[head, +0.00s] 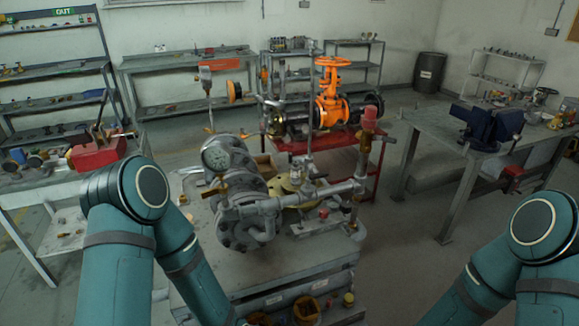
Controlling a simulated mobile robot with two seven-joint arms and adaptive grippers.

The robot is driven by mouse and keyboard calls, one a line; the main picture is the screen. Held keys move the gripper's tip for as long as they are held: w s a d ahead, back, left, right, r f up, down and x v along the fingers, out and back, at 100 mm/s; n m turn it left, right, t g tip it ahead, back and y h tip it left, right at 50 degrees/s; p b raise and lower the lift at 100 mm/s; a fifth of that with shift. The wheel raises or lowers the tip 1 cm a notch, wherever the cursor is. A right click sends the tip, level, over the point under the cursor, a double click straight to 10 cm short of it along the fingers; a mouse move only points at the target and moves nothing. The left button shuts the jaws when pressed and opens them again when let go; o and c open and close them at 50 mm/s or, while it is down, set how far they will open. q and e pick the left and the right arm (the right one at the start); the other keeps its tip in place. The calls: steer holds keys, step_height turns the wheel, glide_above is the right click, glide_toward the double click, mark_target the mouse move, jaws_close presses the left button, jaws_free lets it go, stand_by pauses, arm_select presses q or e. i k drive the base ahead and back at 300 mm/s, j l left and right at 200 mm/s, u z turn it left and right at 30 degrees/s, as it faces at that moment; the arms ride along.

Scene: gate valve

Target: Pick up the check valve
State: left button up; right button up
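A large grey flanged valve body (240,215) with bolted flanges sits on the grey workbench (200,270) in front of me. I cannot tell for certain which part is the check valve. My two teal arms come in at the lower left and lower right. Both run out of the bottom of the picture, and neither gripper shows.
An orange gate valve (331,105) stands on a red stand (310,150) behind the bench. A table with a blue vise (487,125) is at right. A red toolbox (97,152) sits on the left table. Floor is clear between bench and right table.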

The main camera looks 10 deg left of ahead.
mark_target(295, 180)
steer(key=k+j+z, duration=0.1)
steer(key=j, duration=0.2)
steer(key=k+j+z, duration=0.1)
steer(key=j, duration=0.2)
steer(key=k+j+z, duration=0.1)
steer(key=k+j, duration=0.1)
steer(key=j, duration=0.3)
steer(key=k+j+z, duration=0.1)
steer(key=j, duration=0.35)
steer(key=k+j, duration=0.15)
steer(key=j, duration=0.25)
steer(key=k+j+z, duration=0.1)
steer(key=j, duration=0.35)
steer(key=k+l, duration=0.3)
steer(key=i+l+z, duration=0.4)
steer(key=l, duration=0.2)
steer(key=i+l+z, duration=0.4)
steer(key=i, duration=0.2)
steer(key=i+l+z, duration=0.25)
steer(key=i+z, duration=0.15)
steer(key=i, duration=0.2)
steer(key=i+z, duration=0.1)
steer(key=i, duration=1.35)
steer(key=l, duration=0.1)
